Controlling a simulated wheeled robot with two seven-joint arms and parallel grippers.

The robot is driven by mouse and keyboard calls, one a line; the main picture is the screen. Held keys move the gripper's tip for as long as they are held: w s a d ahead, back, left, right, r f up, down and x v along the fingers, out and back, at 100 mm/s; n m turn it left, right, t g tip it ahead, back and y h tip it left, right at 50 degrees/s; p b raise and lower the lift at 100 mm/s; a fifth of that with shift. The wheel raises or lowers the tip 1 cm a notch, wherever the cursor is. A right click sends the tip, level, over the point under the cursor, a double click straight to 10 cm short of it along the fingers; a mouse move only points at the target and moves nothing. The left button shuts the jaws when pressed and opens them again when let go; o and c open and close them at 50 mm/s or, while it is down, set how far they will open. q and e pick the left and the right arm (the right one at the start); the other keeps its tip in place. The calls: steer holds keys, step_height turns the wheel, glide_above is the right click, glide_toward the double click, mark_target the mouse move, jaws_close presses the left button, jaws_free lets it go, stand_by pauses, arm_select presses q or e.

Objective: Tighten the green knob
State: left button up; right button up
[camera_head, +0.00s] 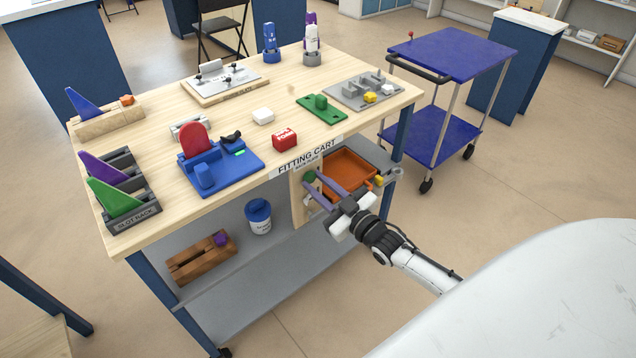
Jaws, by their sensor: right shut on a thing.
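The green knob (309,176) is on a pale upright wooden panel (299,208) at the front of the cart, below the "FITTING CART" label. My right gripper (312,181) reaches in from the lower right. Its purple-grey fingers are shut on the green knob, which shows only in part between and behind the fingertips. How far the knob is turned cannot be told. My left gripper is not in view.
An orange tray (352,170) sits just right of the panel, close to my fingers. A blue-lidded container (259,217) and a wooden crate (201,260) stand on the lower shelf. The wooden cart top (240,185) holds several fixtures. A blue trolley (455,55) stands behind right.

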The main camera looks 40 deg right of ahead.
steer(key=m, duration=0.4)
steer(key=shift+s+f+m, duration=0.1)
steer(key=shift+f+m, duration=0.05)
steer(key=shift+m, duration=0.15)
steer(key=m, duration=0.4)
steer(key=shift+a, duration=0.1)
steer(key=shift+f+m, duration=0.1)
steer(key=shift+m, duration=0.4)
steer(key=o, duration=1.1)
steer(key=shift+c, duration=0.2)
steer(key=shift+r, duration=0.2)
steer(key=shift+s, duration=0.1)
steer(key=s, duration=1)
steer(key=shift+d+p, duration=0.4)
